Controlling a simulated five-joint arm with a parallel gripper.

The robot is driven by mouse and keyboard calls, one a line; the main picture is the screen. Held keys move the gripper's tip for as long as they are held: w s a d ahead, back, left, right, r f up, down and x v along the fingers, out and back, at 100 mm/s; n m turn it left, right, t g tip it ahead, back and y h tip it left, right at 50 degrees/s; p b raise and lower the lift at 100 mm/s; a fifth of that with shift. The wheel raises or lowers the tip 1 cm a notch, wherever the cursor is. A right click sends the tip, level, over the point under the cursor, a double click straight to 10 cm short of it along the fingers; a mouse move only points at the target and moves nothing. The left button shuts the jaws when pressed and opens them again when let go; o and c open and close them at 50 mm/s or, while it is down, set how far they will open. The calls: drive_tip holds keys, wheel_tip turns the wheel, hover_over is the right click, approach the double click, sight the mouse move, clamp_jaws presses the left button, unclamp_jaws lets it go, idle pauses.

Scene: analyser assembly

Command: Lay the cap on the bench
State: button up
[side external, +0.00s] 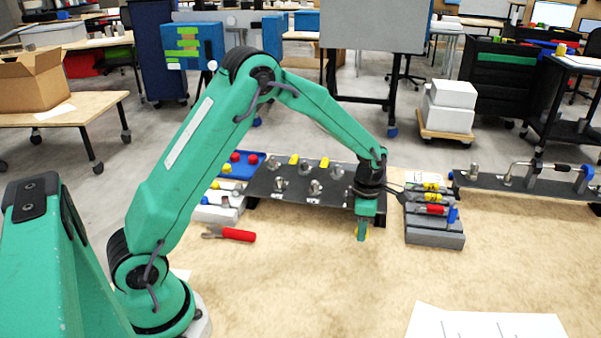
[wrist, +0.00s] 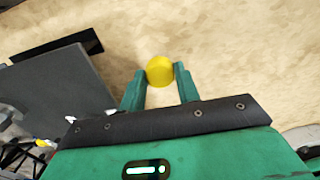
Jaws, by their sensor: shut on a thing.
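The yellow round cap (wrist: 160,70) sits between the two green fingertips of my gripper (wrist: 160,82) in the wrist view. My gripper is shut on it. In the side view, my gripper (side external: 362,232) points down in front of the dark panel, with a little yellow showing at its fingertips. The tan bench (side external: 310,285) lies below, and bare bench surrounds the cap in the wrist view. I cannot tell whether the cap touches the bench or hangs just above it.
The dark panel (side external: 265,188) with metal fittings stands behind my gripper. A grey stepped block (side external: 435,232) with coloured-band parts is close on the right. A red-handled tool (side external: 238,235) lies left. White paper (side external: 485,322) lies at front right. The front middle of the bench is clear.

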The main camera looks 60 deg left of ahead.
sight(360, 244)
drive_tip(key=shift+f, duration=1.45)
drive_tip(key=o, duration=1)
drive_tip(key=shift+f, duration=0.1)
drive_tip(key=shift+o, duration=0.2)
wheel_tip(360, 244, up, 12)
